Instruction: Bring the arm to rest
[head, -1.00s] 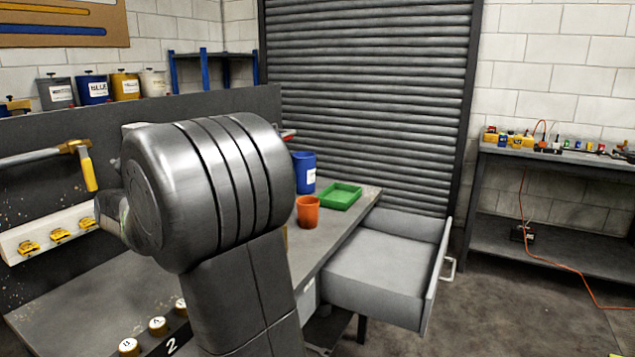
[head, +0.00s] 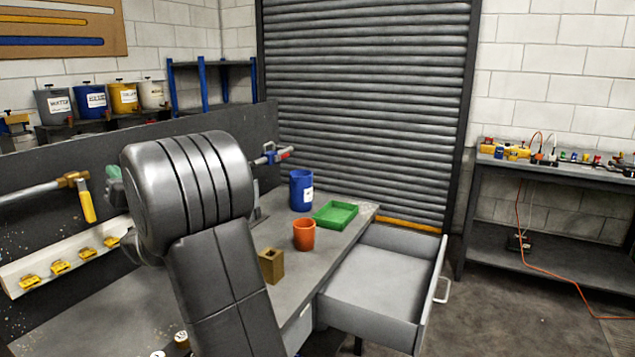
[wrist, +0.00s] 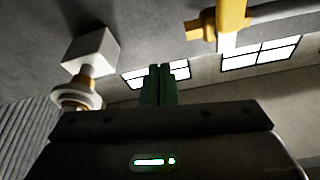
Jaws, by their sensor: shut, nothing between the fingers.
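My arm stands raised and bent over the left part of the workbench (head: 345,210) in the head view, its thick grey joint toward the camera. My gripper (wrist: 159,70) shows in the wrist view as two dark green fingers pressed together, with nothing between them. The fingers point toward bright windows and touch nothing that I can see. In the head view the gripper is mostly hidden behind my arm.
An open grey drawer (head: 375,285) juts out from the bench. A blue container (head: 301,190), green tray (head: 335,214), orange cup (head: 304,234) and brown block (head: 271,265) stand on the bench.

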